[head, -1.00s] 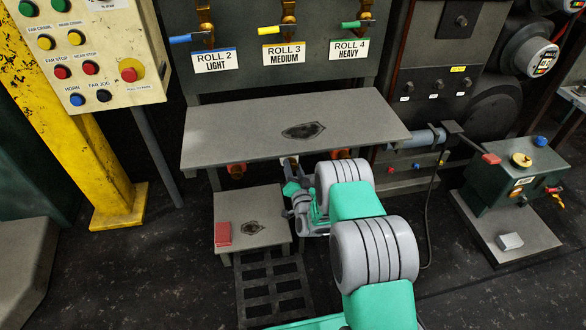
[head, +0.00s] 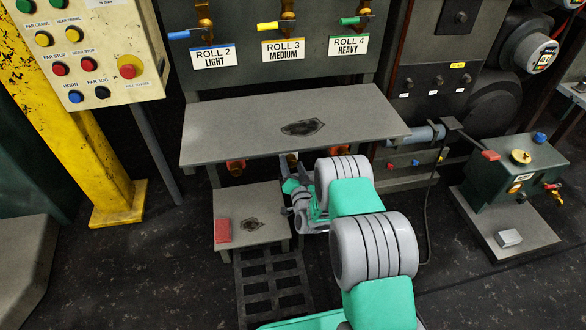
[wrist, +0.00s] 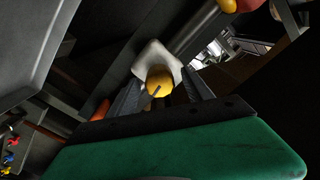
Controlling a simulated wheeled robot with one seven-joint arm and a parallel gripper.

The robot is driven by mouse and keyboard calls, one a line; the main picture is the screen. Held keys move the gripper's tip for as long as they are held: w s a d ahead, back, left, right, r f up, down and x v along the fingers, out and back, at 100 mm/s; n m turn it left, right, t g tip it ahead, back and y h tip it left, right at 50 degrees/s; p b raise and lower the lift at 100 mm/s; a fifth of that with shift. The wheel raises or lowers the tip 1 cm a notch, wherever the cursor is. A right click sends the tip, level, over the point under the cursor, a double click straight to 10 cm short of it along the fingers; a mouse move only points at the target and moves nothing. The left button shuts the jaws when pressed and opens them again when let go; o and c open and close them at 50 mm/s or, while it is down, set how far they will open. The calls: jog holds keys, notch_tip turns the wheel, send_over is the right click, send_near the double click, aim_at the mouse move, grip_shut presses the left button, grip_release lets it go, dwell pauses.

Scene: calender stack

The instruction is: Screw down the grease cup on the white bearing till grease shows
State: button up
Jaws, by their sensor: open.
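The white bearing (wrist: 157,58) shows in the middle of the wrist view as a pale block. In front of it is the round yellow grease cup (wrist: 159,79) with a dark line on its face. My gripper (wrist: 164,87) is open, with one dark finger on each side of the cup. I cannot tell whether either finger touches it. No grease can be made out. In the head view my arm reaches under the front edge of the grey bench, and the fingertips and cup are hidden there.
The grey bench top (head: 230,125) overhangs my wrist. A green box unit (head: 505,170) stands at right. An orange-red fitting (wrist: 102,112) is left of my fingers.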

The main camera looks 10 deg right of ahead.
jog(key=s, duration=0.7)
jog(key=shift+s+b, duration=0.3)
jog(key=shift+b, duration=0.1)
